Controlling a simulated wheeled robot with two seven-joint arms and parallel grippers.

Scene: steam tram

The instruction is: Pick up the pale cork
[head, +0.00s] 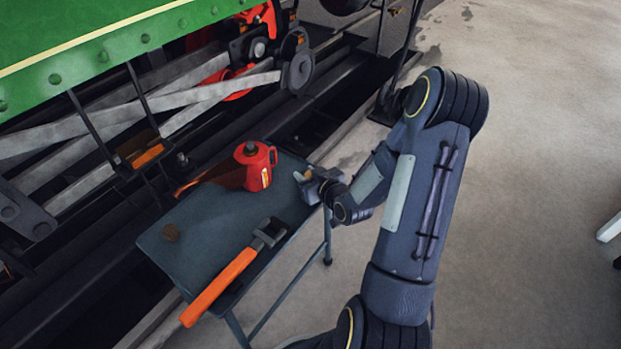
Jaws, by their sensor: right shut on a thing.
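A small pale tan piece, which looks like the pale cork (298,176), shows at the fingertips of my right gripper (304,178). My right gripper is shut on it, over the right end of the grey-blue table (210,262). The gap between the cork and the tabletop is too small to judge. The fingers hide part of the cork. My left gripper is not in view.
A red oil can (259,168) with a long spout stands beside the gripper on the table. An orange-handled wrench (230,278) lies along the front edge. A small brown round thing (171,232) sits at the left. The green tram (80,50) with its rods is behind.

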